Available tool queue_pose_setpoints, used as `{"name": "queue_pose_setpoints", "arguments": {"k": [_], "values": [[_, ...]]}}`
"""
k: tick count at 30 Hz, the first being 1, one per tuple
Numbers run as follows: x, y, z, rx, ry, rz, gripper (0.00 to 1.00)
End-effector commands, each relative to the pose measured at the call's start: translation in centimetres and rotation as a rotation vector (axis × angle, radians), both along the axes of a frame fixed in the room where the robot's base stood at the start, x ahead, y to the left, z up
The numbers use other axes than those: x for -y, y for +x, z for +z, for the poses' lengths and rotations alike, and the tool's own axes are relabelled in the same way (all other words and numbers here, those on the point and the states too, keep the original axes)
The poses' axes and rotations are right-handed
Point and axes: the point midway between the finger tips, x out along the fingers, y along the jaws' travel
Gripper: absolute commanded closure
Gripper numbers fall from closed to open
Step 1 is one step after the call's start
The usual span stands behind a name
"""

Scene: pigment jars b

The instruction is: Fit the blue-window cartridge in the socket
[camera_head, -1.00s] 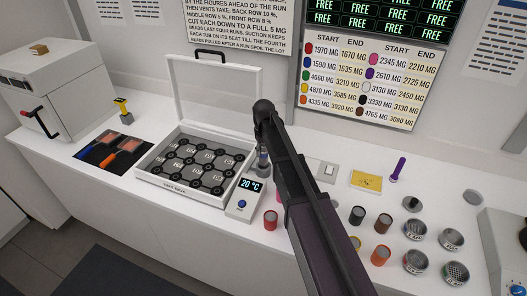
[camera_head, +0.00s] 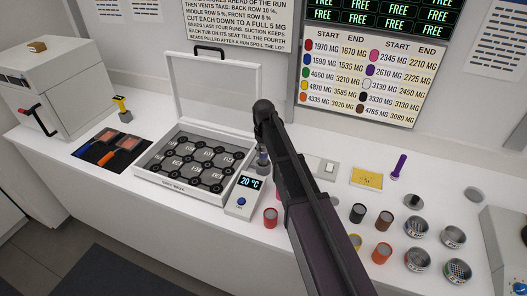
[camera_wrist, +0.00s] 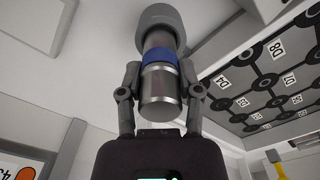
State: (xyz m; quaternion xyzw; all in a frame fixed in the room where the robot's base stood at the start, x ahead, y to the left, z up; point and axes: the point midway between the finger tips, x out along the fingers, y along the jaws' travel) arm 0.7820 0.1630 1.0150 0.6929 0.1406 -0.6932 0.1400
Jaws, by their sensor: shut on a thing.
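The blue-window cartridge (camera_wrist: 158,88) is a metallic cylinder with a blue band and a wider dark grey end. In the wrist view it stands upright between the two fingers of my gripper (camera_wrist: 159,80), which is shut on it. In the head view my arm covers most of the gripper; only a small grey part shows beside the arm, near the temperature unit. I cannot pick out the socket for certain in either view.
A 20 °C unit (camera_head: 239,205) and a red jar (camera_head: 270,218) are close by. Several jars and round tins stand on the right. A yellow card (camera_head: 367,177) lies behind them.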

Motion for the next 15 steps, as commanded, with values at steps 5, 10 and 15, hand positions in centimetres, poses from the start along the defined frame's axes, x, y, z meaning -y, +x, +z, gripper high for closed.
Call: {"name": "queue_pose_setpoints", "arguments": {"k": [5, 10, 15], "values": [[0.00, 0.00, -0.41, 0.000, 0.000, 0.000, 1.00], [0.00, 0.00, -0.71, 0.000, 0.000, 0.000, 1.00], [0.00, 0.00, -1.01, 0.000, 0.000, 0.000, 1.00]]}}
